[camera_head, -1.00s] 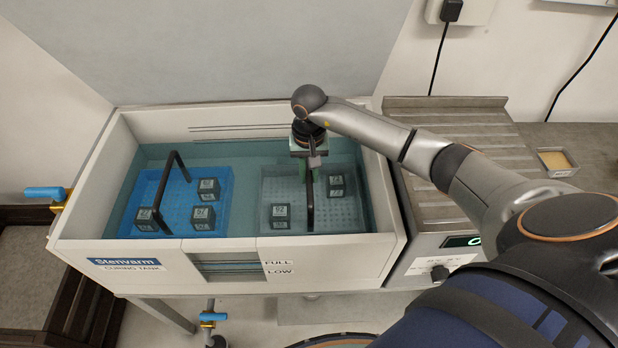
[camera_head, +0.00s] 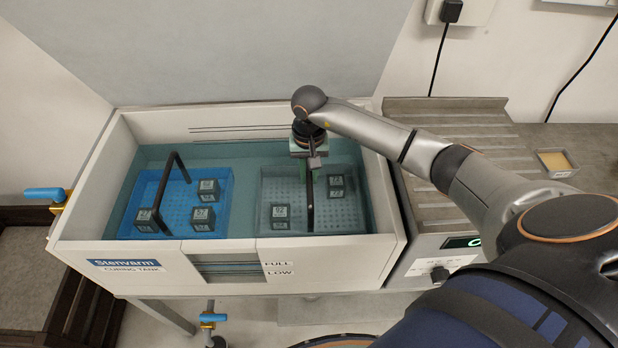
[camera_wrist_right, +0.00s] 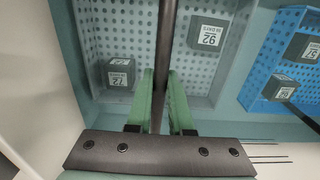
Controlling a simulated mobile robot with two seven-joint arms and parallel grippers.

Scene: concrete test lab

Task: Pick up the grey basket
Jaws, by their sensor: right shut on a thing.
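The grey basket (camera_head: 345,212) sits in the water on the right side of the curing tank. It holds a few dark labelled cubes, and a dark handle (camera_head: 310,200) arches over its middle. My right gripper (camera_head: 309,168) is at the far part of the handle, above the basket. In the right wrist view, its green fingers (camera_wrist_right: 160,100) are shut on the dark handle bar (camera_wrist_right: 165,45), with the perforated basket floor (camera_wrist_right: 140,22) below. My left gripper is not in view.
The white curing tank (camera_head: 150,252) has raised walls around the baskets. A blue basket (camera_head: 178,215) with cubes and its own handle stands to the left. A ridged draining board (camera_head: 450,120) lies right of the tank, with a small sponge tray (camera_head: 556,162) beyond.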

